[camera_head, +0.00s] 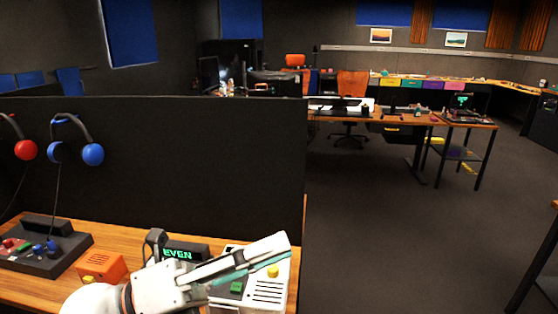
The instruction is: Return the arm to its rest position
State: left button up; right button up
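My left gripper (262,256), white with dark and teal parts, comes in from the bottom left and points right. It appears in front of a white panel (266,291) on the wooden desk and hides part of it. A yellow ball or knob (273,271) and a green button (236,287) show on the panel. I cannot tell whether the gripper touches the panel or whether its fingers are open or shut. No held object can be made out. My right gripper is out of view.
On the desk (27,290) are a black box with a green "EVEN" display (186,252), an orange box with a yellow button (102,266) and a dark control console (45,245). Red (26,150) and blue (92,154) headphones hang on the black partition (200,150). Open floor lies right.

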pick_arm(q)
jog(key=w+a+n+t+y, duration=0.55)
jog(key=a+n+t, duration=0.2)
jog(key=n, duration=0.25)
jog(key=w+a+n+t+y, duration=0.4)
jog(key=a+n+t+y, duration=0.2)
jog(key=n+t, duration=0.35)
jog(key=a+f+n+g+y, duration=0.5)
jog(key=a+f+n+y, duration=0.8)
jog(key=f, duration=0.5)
jog(key=s+a+f+g, duration=0.45)
jog(key=s+f, duration=0.35)
jog(key=f, duration=0.2)
jog(key=s+a+f+g, duration=0.4)
jog(key=s+f+g, duration=0.2)
jog(key=s+f, duration=0.3)
jog(key=w+d+f+n+t+h, duration=0.3)
jog(key=d+f+h, duration=0.3)
jog(key=d+f, duration=0.8)
jog(key=shift+d+f+t, duration=0.2)
jog(key=shift+d+t, duration=0.35)
jog(key=shift+d, duration=0.55)
